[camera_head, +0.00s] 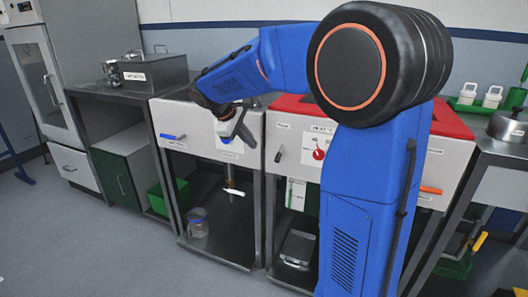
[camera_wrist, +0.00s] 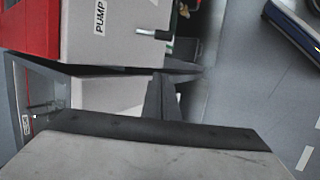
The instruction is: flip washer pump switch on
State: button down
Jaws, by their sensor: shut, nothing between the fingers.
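The pump switch is a small lever on the pale front of the red-topped cabinet. In the head view the lever (camera_head: 279,153) hangs tilted below a small label. In the wrist view, which is turned, the lever (camera_wrist: 153,34) sticks out beside the label "PUMP" (camera_wrist: 100,16). My gripper (camera_head: 238,132) is in front of the neighbouring cabinet's panel, left of the lever and apart from it. Its dark fingers (camera_wrist: 163,95) show shut and empty in the wrist view. My gripper partly hides the panel behind it.
A red knob (camera_head: 318,154) sits right of the lever, beside my arm. A blue handle (camera_head: 172,137) is on the left panel. A glass jar (camera_head: 197,222) stands on the open shelf below. The floor in front is clear.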

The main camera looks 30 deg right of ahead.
aim_at(279, 155)
jog(key=x, duration=1)
jog(key=shift+s+d+r, duration=0.25)
jog(key=shift+s+r, duration=0.3)
jog(key=shift+s, duration=0.3)
jog(key=shift+s+d+r, duration=0.25)
jog(key=shift+s+r, duration=0.25)
jog(key=shift+s, duration=0.3)
jog(key=shift+a+r+g+y, duration=0.1)
jog(key=shift+r+g+y, duration=0.5)
jog(key=shift+y, duration=0.2)
jog(key=r, duration=0.1)
jog(key=r+g+y, duration=0.1)
jog(key=r+y, duration=0.1)
jog(key=shift+w+d+r+n, duration=0.15)
jog(key=shift+d+r+n, duration=0.15)
jog(key=shift+r, duration=0.05)
jog(key=shift+w+d+r, duration=0.25)
jog(key=shift+d+r, duration=0.25)
jog(key=shift+r, duration=0.25)
dwell(2.1)
